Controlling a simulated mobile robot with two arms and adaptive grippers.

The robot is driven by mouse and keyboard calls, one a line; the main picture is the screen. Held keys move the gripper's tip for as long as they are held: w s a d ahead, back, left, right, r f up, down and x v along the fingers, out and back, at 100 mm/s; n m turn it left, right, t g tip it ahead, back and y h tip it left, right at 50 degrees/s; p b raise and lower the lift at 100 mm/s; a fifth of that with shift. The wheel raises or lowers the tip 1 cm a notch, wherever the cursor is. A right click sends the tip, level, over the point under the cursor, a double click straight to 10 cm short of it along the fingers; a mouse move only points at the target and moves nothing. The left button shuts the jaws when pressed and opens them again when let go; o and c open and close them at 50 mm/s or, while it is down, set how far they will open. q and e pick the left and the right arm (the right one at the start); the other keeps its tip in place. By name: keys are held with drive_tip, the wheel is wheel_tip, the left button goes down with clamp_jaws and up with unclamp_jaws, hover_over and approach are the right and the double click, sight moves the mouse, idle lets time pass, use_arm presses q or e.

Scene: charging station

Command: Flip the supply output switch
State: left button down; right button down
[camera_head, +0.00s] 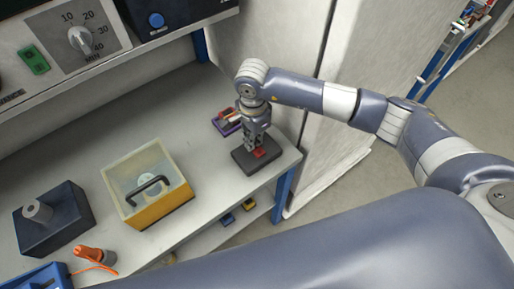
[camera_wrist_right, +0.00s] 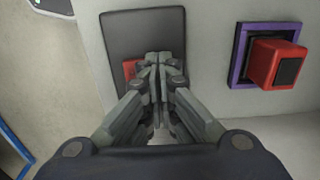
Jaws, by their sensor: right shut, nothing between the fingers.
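The supply output switch appears to be the dark box (camera_head: 244,161) with a red rocker (camera_head: 260,153), near the right end of the bench. My right gripper (camera_head: 252,147) points down over this box, its fingers shut with nothing between them. In the right wrist view the closed fingertips (camera_wrist_right: 161,62) lie over the dark plate (camera_wrist_right: 140,25). The red rocker (camera_wrist_right: 130,68) shows just left of the fingers and is partly hidden by them. I cannot tell whether the fingertips touch it. My left gripper is not in view.
A purple-framed red block (camera_wrist_right: 274,62) sits to the right of the box in the wrist view. On the bench (camera_head: 190,110) are a yellow-sided container (camera_head: 160,207) with a black handle, a dark box with a knob (camera_head: 66,222) and an orange-handled tool (camera_head: 93,254). A shelf with instruments hangs above.

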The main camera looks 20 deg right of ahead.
drive_tip(key=shift+r+p, duration=1.65)
drive_tip(key=shift+r, duration=1.85)
drive_tip(key=shift+a, duration=0.1)
